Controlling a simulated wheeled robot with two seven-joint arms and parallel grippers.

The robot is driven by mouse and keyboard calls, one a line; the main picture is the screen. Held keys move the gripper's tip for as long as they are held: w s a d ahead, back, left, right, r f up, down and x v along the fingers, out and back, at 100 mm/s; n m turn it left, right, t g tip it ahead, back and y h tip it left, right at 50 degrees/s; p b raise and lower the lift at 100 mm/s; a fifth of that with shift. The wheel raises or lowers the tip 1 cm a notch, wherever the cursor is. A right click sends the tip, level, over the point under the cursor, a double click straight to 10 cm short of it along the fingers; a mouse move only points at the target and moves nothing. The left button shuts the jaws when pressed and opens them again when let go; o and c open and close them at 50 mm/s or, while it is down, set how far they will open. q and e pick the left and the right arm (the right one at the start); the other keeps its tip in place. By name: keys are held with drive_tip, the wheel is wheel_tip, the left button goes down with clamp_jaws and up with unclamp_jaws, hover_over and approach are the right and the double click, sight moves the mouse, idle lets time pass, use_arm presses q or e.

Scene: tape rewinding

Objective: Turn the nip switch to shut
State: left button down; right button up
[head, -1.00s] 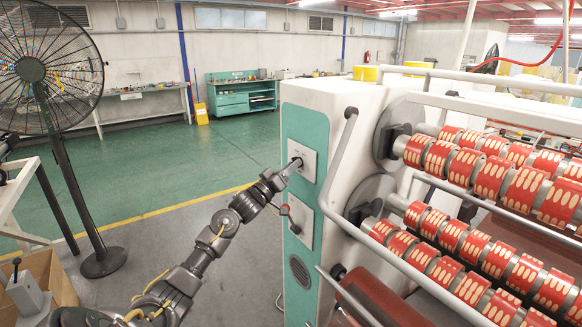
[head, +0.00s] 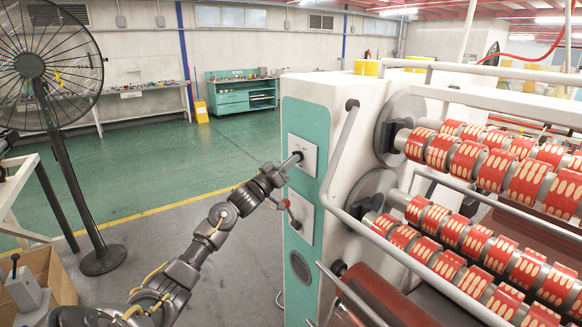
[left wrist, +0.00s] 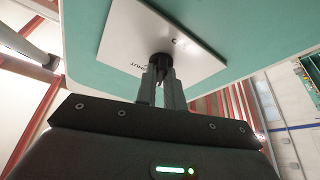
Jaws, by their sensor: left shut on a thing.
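The nip switch is a small dark knob (left wrist: 161,61) on a white plate (left wrist: 125,38), set in the machine's teal side panel. In the head view the plate (head: 308,151) is on the panel's upper part. My left gripper (head: 295,160) reaches it from the lower left. In the left wrist view its two fingers (left wrist: 160,76) are closed around the knob, which is partly hidden between them. Lettering shows on the plate on either side of the knob, one word seeming to read "SHUT". My right gripper is not in view.
Below the switch is another plate (head: 304,226) with a red-tipped lever (head: 286,203), close to my left wrist. Rollers with red-and-cream tape (head: 470,165) and a grey rail (head: 338,150) lie to the right. A fan (head: 50,90) and an open cardboard box (head: 55,275) stand left.

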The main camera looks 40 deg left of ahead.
use_arm(q)
drive_tip(key=shift+w+a+m+g+h+b, duration=0.15)
drive_tip(key=shift+m+g+h+b, duration=0.3)
drive_tip(key=shift+m+h+b, duration=1.45)
drive_tip(key=shift+s+a+m+g+h+b, duration=0.1)
drive_tip(key=shift+m+g+h+b, duration=0.55)
drive_tip(key=shift+m, duration=2.4)
drive_tip(key=shift+w+a+m+g+h+b, duration=0.1)
drive_tip(key=shift+a+m+g+h+b, duration=0.1)
drive_tip(key=shift+m+h+b, duration=1.7)
drive_tip(key=shift+m+y+p, duration=0.35)
drive_tip(key=shift+m+y, duration=0.3)
drive_tip(key=shift+m, duration=0.2)
drive_tip(key=c, duration=1.5)
unclamp_jaws()
